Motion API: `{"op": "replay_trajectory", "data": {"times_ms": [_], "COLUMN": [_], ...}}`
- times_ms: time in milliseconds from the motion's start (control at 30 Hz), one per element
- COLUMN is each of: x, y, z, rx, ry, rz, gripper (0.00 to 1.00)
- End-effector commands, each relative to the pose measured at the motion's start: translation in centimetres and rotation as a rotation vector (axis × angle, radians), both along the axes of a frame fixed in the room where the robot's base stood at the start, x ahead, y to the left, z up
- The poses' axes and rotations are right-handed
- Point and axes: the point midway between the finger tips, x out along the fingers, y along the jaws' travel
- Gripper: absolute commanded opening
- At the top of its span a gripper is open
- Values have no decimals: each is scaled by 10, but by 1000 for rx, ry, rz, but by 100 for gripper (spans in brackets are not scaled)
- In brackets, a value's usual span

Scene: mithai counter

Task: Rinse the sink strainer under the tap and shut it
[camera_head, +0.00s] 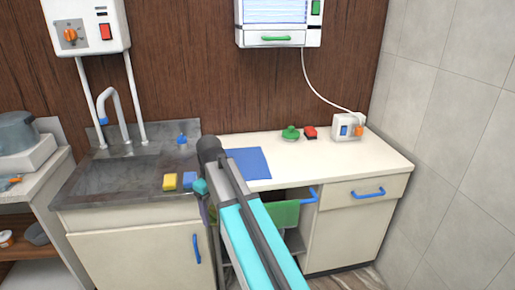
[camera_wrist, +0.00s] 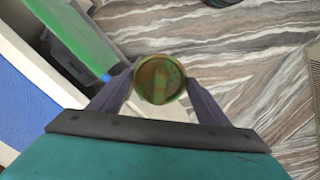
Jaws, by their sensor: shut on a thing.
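In the wrist view my gripper (camera_wrist: 160,88) is shut on a small round brownish-green disc (camera_wrist: 160,72), which looks like the sink strainer. The disc is held over the floor in front of the counter. In the head view my arm hides the disc and most of the gripper. The grey metal sink (camera_head: 115,180) is at the left. The tap (camera_head: 119,108), a curved grey spout with a blue part on it, stands at its back. No running water can be seen.
A yellow block (camera_head: 169,182) and a blue block (camera_head: 189,180) lie on the sink's front edge. A blue mat (camera_head: 250,162) lies on the white counter (camera_head: 345,160). Green and red items (camera_head: 310,132) stand behind.

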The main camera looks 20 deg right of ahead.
Motion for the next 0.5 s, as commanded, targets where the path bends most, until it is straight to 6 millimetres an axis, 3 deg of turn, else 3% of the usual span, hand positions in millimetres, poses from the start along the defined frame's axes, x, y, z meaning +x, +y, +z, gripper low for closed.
{"op": "replay_trajectory", "data": {"times_ms": [500], "x": [0], "y": [12], "z": [63], "rx": [0], "ry": [0], "rz": [-5], "gripper": [48]}}
